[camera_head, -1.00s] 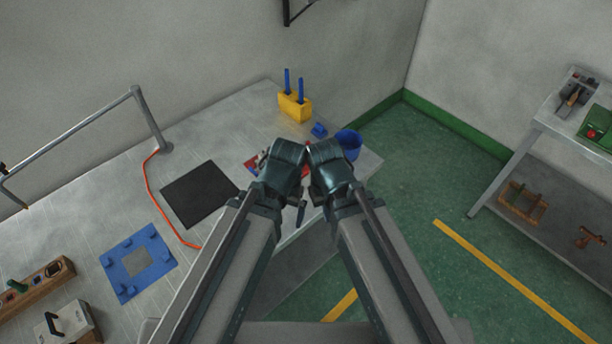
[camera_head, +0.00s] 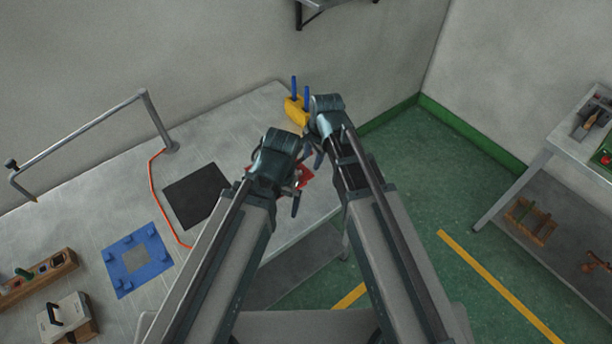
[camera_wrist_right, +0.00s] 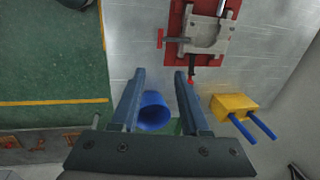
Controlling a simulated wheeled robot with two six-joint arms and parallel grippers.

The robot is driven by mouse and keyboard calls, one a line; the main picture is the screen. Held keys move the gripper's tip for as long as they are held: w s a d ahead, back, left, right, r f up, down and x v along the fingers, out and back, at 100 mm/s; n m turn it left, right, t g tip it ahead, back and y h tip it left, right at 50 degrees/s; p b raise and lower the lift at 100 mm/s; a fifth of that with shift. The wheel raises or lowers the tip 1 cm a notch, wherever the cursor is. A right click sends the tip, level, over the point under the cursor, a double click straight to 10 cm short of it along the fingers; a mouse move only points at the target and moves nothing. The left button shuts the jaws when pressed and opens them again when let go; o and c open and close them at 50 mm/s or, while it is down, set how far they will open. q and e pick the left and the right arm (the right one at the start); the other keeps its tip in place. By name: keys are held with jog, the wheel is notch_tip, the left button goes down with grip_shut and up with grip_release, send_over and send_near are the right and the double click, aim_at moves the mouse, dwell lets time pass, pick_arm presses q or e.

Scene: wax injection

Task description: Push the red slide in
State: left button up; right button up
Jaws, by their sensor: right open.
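In the right wrist view a red base plate (camera_wrist_right: 210,58) carries a grey fixture (camera_wrist_right: 205,35). A red T-shaped end (camera_wrist_right: 160,39) sticks out on a rod from the fixture's left side, and a dark rod with a red tip (camera_wrist_right: 190,80) points toward my gripper. I cannot tell which red part is the slide. My right gripper (camera_wrist_right: 160,72) is open and empty, apart from the fixture. In the head view the red plate (camera_head: 306,178) is mostly hidden between my right gripper (camera_head: 318,158) and left gripper (camera_head: 296,203); the left jaws are unclear.
A blue cup (camera_wrist_right: 153,112) shows between my right fingers, farther away. A yellow block (camera_wrist_right: 234,105) with blue pegs stands beside the fixture. On the table's left lie a black mat (camera_head: 196,195) and a blue frame (camera_head: 120,272). Green floor (camera_head: 400,240) lies right of the table.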

aim_at(306, 183)
pick_arm(q)
notch_tip(306, 183, down, 14)
jog(key=b, duration=1.3)
jog(key=shift+r+b, duration=0.2)
jog(key=shift+b, duration=0.1)
pick_arm(e)
jog(key=f, duration=0.4)
jog(key=w+a+f, duration=0.1)
jog(key=f, duration=0.4)
jog(key=w+f, duration=0.1)
jog(key=f, duration=0.3)
jog(key=shift+a+f, duration=0.3)
jog(key=shift+c, duration=0.2)
grip_shut()
jog(key=shift+w, duration=0.1)
